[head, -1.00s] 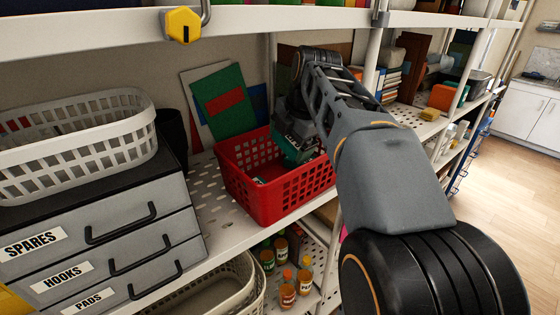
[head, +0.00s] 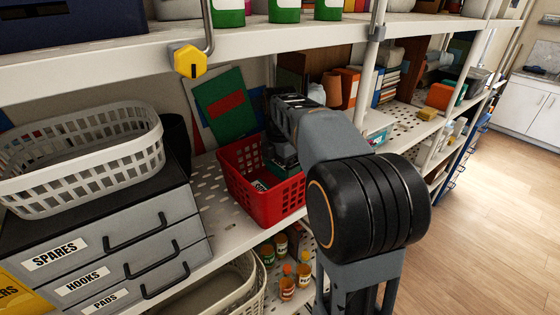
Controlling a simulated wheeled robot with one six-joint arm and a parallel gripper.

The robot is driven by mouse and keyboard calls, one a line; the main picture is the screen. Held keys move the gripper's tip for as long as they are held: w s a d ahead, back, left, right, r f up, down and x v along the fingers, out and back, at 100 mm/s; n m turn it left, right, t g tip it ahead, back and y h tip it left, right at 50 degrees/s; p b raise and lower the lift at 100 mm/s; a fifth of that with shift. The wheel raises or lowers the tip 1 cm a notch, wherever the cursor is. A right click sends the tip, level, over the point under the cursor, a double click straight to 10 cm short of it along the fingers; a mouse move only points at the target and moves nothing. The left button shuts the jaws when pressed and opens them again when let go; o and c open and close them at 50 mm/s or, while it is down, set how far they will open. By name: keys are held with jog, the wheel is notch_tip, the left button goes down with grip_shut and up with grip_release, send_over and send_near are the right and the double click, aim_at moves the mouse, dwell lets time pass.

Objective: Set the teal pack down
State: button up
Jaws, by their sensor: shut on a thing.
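The teal pack (head: 283,171) is inside the red basket (head: 276,207), towards its back right, mostly hidden by my gripper and the basket wall. My gripper (head: 282,158) points down into the basket from above and is shut on the teal pack; its fingertips are hard to make out. I cannot tell whether the pack touches the basket floor. Another small item with a white label (head: 260,185) lies low in the basket, left of the held pack.
A grey drawer unit (head: 110,240) with a white basket (head: 80,165) on top stands at left. Folders (head: 222,105) lean behind the red basket. The upper shelf edge (head: 120,52) is overhead. Bare perforated shelf (head: 207,190) shows left of the red basket.

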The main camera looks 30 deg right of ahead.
aim_at(280, 165)
jog(key=shift+f, duration=0.8)
jog(key=shift+f, duration=0.15)
jog(key=shift+f+b, duration=0.5)
jog(key=shift+b, duration=0.05)
jog(key=o, duration=0.7)
jog(key=shift+r+p, duration=0.55)
jog(key=shift+r, duration=0.25)
jog(key=shift+r+b, duration=0.4)
jog(key=shift+r, duration=3.2)
